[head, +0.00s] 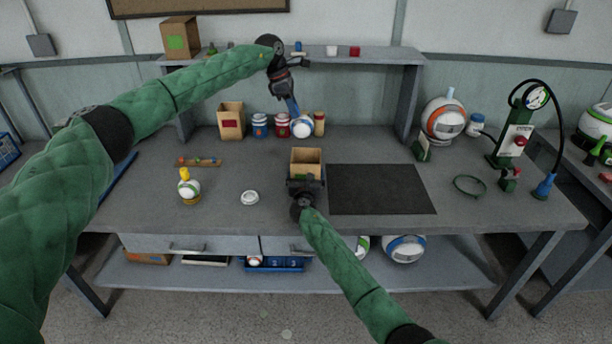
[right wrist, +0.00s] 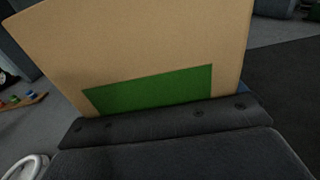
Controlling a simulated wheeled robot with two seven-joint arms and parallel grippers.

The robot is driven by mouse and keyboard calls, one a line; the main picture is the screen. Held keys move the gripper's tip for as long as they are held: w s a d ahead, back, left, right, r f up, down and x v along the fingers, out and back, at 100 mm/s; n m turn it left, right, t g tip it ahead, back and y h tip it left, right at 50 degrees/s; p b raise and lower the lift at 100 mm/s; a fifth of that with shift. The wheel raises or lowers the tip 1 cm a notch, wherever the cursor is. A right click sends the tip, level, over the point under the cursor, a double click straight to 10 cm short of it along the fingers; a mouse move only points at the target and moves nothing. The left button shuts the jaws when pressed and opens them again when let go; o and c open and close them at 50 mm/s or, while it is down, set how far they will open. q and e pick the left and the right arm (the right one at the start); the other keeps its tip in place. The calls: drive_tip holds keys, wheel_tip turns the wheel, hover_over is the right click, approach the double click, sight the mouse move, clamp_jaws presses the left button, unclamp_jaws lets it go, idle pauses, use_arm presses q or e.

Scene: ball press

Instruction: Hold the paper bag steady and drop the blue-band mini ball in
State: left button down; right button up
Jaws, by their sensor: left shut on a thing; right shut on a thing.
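The open brown paper bag (head: 306,171) stands upright on the bench, left of the dark mat. My right gripper (head: 303,186) is at its near side, shut on its wall. In the right wrist view the bag (right wrist: 140,45) fills most of the picture, with a green patch just above the dark fingers (right wrist: 170,120).
Red and blue jars (head: 260,125), a tan jar (head: 319,123) and a bag with a red patch (head: 231,121) stand at the back. A yellow-topped ball (head: 189,188) and white ring (head: 250,198) lie left. The dark mat (head: 381,189) is bare.

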sight(294, 134)
use_arm(q)
drive_tip(key=shift+f, duration=4.7)
drive_tip(key=c, duration=1.1)
unclamp_jaws()
drive_tip(key=shift+f, duration=0.1)
drive_tip(key=v, duration=1.2)
use_arm(e)
drive_tip(key=o, duration=0.6)
drive_tip(key=shift+s, duration=0.1)
